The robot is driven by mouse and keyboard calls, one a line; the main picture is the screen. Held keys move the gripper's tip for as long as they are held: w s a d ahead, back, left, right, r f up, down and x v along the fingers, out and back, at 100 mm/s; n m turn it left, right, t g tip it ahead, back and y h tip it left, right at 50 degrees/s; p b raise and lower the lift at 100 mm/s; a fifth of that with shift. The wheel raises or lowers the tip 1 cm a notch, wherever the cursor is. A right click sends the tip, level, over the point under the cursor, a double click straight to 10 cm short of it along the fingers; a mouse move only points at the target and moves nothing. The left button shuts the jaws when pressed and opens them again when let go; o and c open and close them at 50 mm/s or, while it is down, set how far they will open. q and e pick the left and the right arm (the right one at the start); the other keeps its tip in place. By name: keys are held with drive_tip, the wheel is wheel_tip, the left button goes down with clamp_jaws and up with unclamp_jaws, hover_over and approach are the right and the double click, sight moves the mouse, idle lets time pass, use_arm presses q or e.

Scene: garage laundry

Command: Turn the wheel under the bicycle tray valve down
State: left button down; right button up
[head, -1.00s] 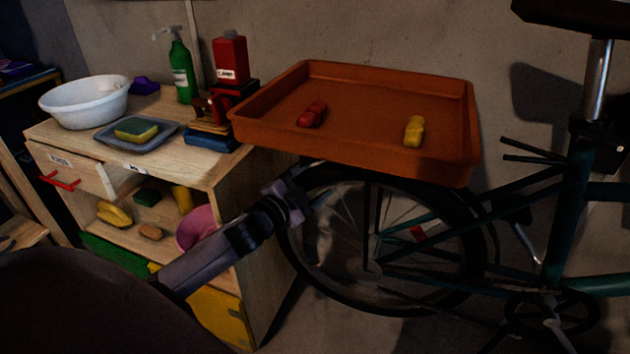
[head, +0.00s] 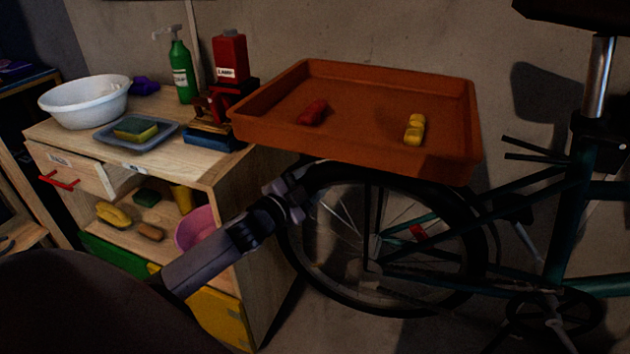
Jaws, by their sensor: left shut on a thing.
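An orange-brown tray (head: 365,135) sits above the rear wheel (head: 325,285) of a dark teal bicycle (head: 565,235). A red item (head: 312,113) and a yellow item (head: 414,130) lie in the tray. My left gripper (head: 300,192) is under the tray's front left part, at the upper left of the bicycle wheel. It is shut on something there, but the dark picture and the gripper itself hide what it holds. I cannot make out the valve or its wheel under the tray. My right gripper is not in view.
A wooden cabinet (head: 190,160) stands left of the bicycle. It bears a white basin (head: 85,103), a green bottle (head: 181,70), a red bottle (head: 230,56) and a sponge (head: 135,128). A pink bucket (head: 197,229) is on its shelf, close behind my left arm.

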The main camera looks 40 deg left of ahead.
sight(280, 235)
use_arm(q)
drive_tip(key=a+f+n+b, duration=0.1)
drive_tip(key=a+f+b, duration=0.1)
drive_tip(key=f, duration=0.1)
drive_tip(key=a+f+n+b, duration=0.1)
drive_tip(key=shift+s+a+f+n+t, duration=0.2)
drive_tip(key=shift+s+f+n+t, duration=0.1)
drive_tip(key=shift+s, duration=0.1)
drive_tip(key=a+f+n+b, duration=0.1)
drive_tip(key=f+n+b, duration=0.1)
drive_tip(key=f, duration=0.1)
drive_tip(key=a+f+n+t+y+b, duration=0.1)
drive_tip(key=f+n+b, duration=0.1)
drive_tip(key=f+b, duration=0.1)
drive_tip(key=s+a+f+n+b, duration=0.1)
drive_tip(key=f+n+b, duration=0.1)
drive_tip(key=f, duration=0.2)
drive_tip(key=shift+a+f+n+t+y+b, duration=0.2)
drive_tip(key=shift+a+n+t+y+b, duration=0.1)
drive_tip(key=shift+a+n, duration=0.1)
drive_tip(key=shift+f+n+b, duration=0.55)
drive_tip(key=shift+f+n, duration=0.15)
drive_tip(key=shift+f, duration=0.2)
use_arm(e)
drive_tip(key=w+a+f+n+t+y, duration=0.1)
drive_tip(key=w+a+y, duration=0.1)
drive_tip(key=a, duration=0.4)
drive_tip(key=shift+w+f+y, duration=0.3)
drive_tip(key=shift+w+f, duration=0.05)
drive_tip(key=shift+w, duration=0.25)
